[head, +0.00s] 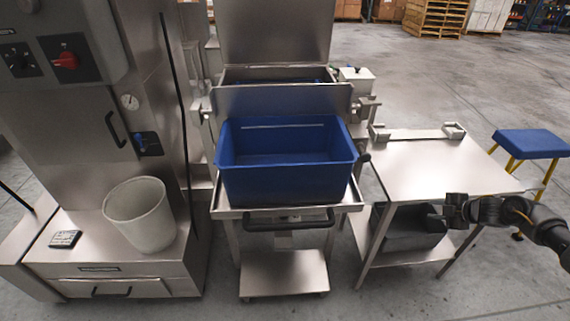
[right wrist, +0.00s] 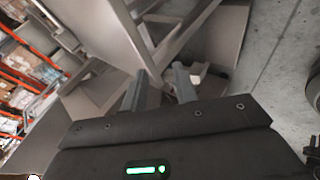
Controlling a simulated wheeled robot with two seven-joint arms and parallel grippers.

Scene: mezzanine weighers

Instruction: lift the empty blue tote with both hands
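The blue tote (head: 290,180) stands upright on a steel stand (head: 215,210) in the middle of the head view. Its inside looks empty. My right gripper (head: 450,209) is at the right of the head view, by the right edge of the steel side table, well apart from the tote. In the right wrist view its two fingers (right wrist: 162,88) stand apart with nothing between them. The tote cannot be made out in the right wrist view. My left gripper is not in view.
A steel side table (head: 430,170) stands right of the tote, with a dark bin (head: 408,228) on its lower shelf. A blue-topped stool (head: 532,143) is farther right. A steel machine (head: 90,120) with a whitish bucket (head: 140,215) stands left. Open floor lies in front.

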